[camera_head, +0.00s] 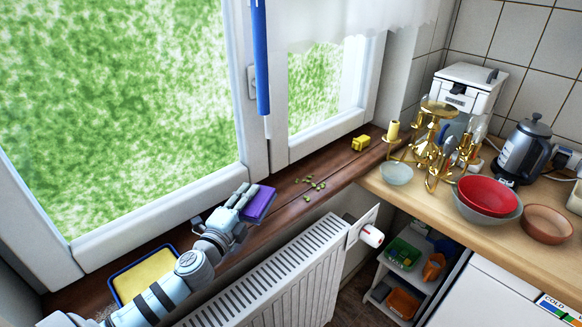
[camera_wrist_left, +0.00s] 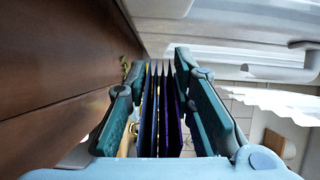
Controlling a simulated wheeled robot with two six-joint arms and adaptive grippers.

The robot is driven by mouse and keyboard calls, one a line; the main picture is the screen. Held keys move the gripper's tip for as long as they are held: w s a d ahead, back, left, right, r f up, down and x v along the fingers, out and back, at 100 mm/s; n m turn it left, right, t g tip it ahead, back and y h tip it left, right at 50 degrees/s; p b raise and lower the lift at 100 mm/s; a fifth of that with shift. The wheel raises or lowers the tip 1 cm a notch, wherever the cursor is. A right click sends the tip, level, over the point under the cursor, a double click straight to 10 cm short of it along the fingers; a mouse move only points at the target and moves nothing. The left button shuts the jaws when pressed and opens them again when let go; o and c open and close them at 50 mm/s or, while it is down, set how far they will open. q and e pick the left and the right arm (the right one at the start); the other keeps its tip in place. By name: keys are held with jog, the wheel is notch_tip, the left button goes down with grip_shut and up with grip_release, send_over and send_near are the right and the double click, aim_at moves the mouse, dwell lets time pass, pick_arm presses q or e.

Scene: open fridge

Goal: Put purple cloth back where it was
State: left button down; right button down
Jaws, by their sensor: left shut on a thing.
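The purple cloth (camera_head: 261,204) looks like a folded, block-shaped stack above the wooden windowsill, beside the window frame. My left gripper (camera_head: 243,198) is shut on its left side in the head view. In the left wrist view, the purple cloth (camera_wrist_left: 172,115) stands as thin dark layers between the two fingers of my left gripper (camera_wrist_left: 163,90). Whether the cloth touches the sill cannot be told. My right gripper is in neither view.
A yellow sponge-like pad in a blue tray (camera_head: 114,283) lies on the sill near my left arm. Several small green pieces (camera_head: 311,184) lie right of the cloth. A yellow object (camera_head: 361,143) sits farther along. A white radiator (camera_head: 285,275) stands below the sill.

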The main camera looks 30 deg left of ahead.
pick_arm(q)
jog(key=s+d+r+m+g+h, duration=0.1)
jog(key=s+d+r+m+h, duration=0.25)
jog(key=d, duration=0.35)
jog(key=s+d+r+m+h, duration=0.2)
jog(key=d+h, duration=0.2)
jog(key=d, duration=0.3)
jog(key=s+d+r+m+g+h, duration=0.1)
jog(key=s+d+r+m+h, duration=0.2)
jog(key=d, duration=0.4)
jog(key=shift+n+h, duration=0.45)
jog(key=shift+h, duration=0.1)
jog(key=s+f, duration=0.1)
jog(key=s, duration=0.1)
jog(key=s+f, duration=0.2)
jog(key=shift+f, duration=0.1)
